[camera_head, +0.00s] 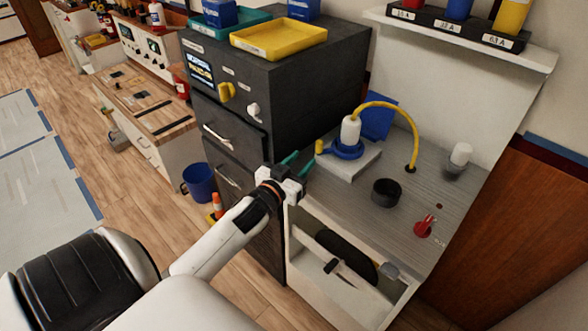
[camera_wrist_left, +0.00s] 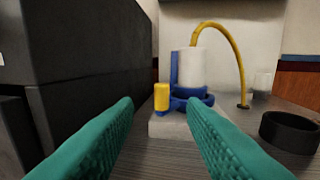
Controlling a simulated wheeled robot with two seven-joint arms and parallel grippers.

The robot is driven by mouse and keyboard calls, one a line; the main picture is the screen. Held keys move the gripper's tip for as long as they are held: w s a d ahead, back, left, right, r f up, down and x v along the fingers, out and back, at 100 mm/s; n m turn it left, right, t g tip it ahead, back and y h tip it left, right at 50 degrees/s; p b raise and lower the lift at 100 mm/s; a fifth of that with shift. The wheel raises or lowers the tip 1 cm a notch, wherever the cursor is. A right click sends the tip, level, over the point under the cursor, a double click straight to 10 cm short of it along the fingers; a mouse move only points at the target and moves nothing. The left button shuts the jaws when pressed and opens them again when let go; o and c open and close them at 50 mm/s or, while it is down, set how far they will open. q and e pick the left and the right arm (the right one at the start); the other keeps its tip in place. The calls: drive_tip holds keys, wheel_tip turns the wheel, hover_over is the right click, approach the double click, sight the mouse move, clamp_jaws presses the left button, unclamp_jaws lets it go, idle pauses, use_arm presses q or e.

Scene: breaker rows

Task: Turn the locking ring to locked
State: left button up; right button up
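The blue locking ring (camera_head: 347,151) sits around the foot of a white plug (camera_head: 350,131) on a pale block (camera_head: 346,167) on the grey counter. A yellow grip (camera_head: 319,147) stands upright at the ring's left side. In the left wrist view the ring (camera_wrist_left: 190,98) and yellow grip (camera_wrist_left: 162,97) are straight ahead. My left gripper (camera_head: 300,161) is open and empty, left of the block and apart from the ring. Its teal fingers are spread, with the yellow grip appearing between them in the wrist view. My right gripper is not in view.
A yellow cable (camera_head: 398,109) arches from the plug to the counter. A black cup (camera_head: 386,192) and red knob (camera_head: 425,226) are to the right. A dark cabinet (camera_head: 313,98) rises close on the left. The counter between block and cup is clear.

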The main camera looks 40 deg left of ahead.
use_arm(q)
drive_tip(key=shift+s+d, duration=0.1)
drive_tip(key=shift+s, duration=1.2)
